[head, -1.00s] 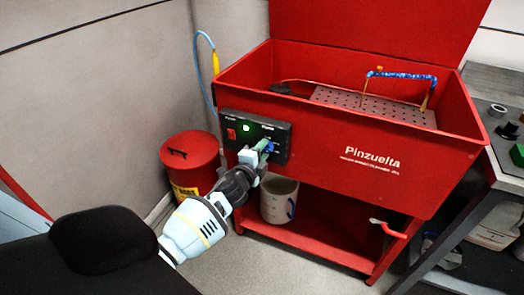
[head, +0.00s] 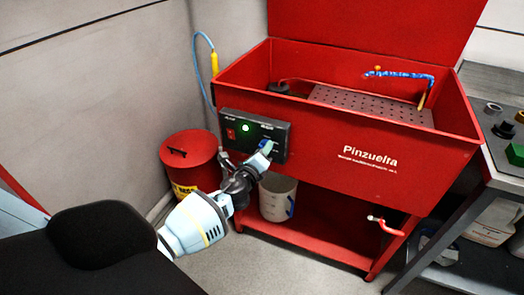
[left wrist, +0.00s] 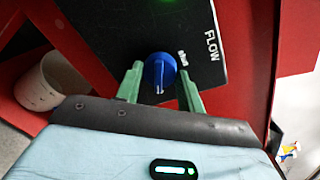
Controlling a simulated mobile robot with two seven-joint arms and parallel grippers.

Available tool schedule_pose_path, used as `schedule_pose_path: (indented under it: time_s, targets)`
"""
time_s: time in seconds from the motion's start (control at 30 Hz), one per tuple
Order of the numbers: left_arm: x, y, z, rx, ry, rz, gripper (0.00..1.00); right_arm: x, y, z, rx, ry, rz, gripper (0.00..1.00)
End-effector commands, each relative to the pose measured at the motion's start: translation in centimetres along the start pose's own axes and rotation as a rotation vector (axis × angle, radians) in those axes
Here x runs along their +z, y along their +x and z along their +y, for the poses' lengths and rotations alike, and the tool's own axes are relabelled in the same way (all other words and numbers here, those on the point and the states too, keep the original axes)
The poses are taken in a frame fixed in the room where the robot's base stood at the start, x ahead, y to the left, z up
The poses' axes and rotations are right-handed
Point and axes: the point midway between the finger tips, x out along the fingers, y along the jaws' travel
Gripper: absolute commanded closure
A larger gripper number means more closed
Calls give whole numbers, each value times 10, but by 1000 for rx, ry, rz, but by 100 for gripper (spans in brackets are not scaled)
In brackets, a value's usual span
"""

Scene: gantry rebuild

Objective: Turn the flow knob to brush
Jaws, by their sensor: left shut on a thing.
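The blue flow knob (left wrist: 160,70) sits on the black control panel (left wrist: 115,35), which also shows in the head view (head: 233,122) on the red washer's front. "FLOW" is printed beside the knob; a smaller label near it is too small to read surely. The knob's white mark points toward the bottom of the left wrist view. My left gripper (left wrist: 159,86) has its green fingers on both sides of the knob and is shut on it. In the head view my left gripper (head: 268,148) mostly hides the knob. My right gripper is not in view.
A green light (head: 245,128) and a red switch (head: 230,133) are on the panel. A red lidded can (head: 190,150) stands at left, a pale bucket (head: 278,205) below the panel. A blue hose (head: 405,76) lies over the basin. A red drain handle (head: 390,229) sticks out at right.

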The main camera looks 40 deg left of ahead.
Motion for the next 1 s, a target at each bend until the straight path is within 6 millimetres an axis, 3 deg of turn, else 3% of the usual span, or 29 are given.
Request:
schedule_pose_path:
  time_s: [0.63,0.67,0.8,1.0]
  targets:
    - [0,0,0,1,55,-5,85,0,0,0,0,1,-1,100]
    - [0,0,0,1,55,-5,61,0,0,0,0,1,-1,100]
    - [0,0,0,1,54,-5,42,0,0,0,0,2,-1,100]
    - [0,0,0,1,52,-5,40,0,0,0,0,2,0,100]
